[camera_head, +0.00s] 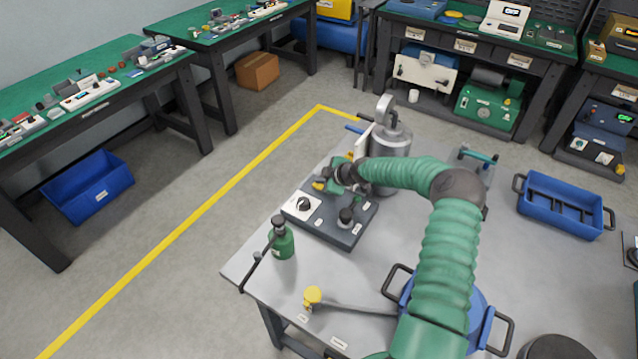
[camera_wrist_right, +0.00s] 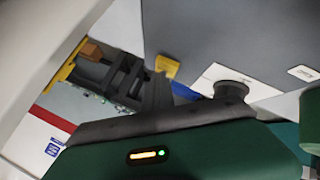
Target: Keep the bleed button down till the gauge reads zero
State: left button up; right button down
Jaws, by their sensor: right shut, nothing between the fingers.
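A grey test panel (camera_head: 330,232) sits on the metal table, with a white plate and black dial or knob (camera_head: 303,204) at its left. A black knob (camera_head: 347,215) stands at its right. A small yellow part (camera_head: 319,185) is at its far edge, beside my right gripper (camera_head: 340,178). My right gripper is shut and empty, low over the far side of the panel; the wrist view shows its dark fingers (camera_wrist_right: 160,92) near a yellow part (camera_wrist_right: 168,66). Whether it touches anything is unclear. I cannot make out the bleed button or a gauge reading. My left gripper is out of view.
A metal vessel (camera_head: 391,160) stands behind the panel, close to my right arm. A green bottle (camera_head: 282,238) stands at the table's left edge. A yellow-ended lever (camera_head: 313,297) lies in front.

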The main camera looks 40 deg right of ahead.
aim_at(321, 185)
dwell(0.4)
jog(key=shift+r+p, duration=0.5)
jog(key=shift+r, duration=0.4)
jog(key=shift+r, duration=0.1)
jog(key=shift+r+p, duration=1.55)
jog(key=shift+r, duration=0.9)
jog(key=shift+f, duration=0.1)
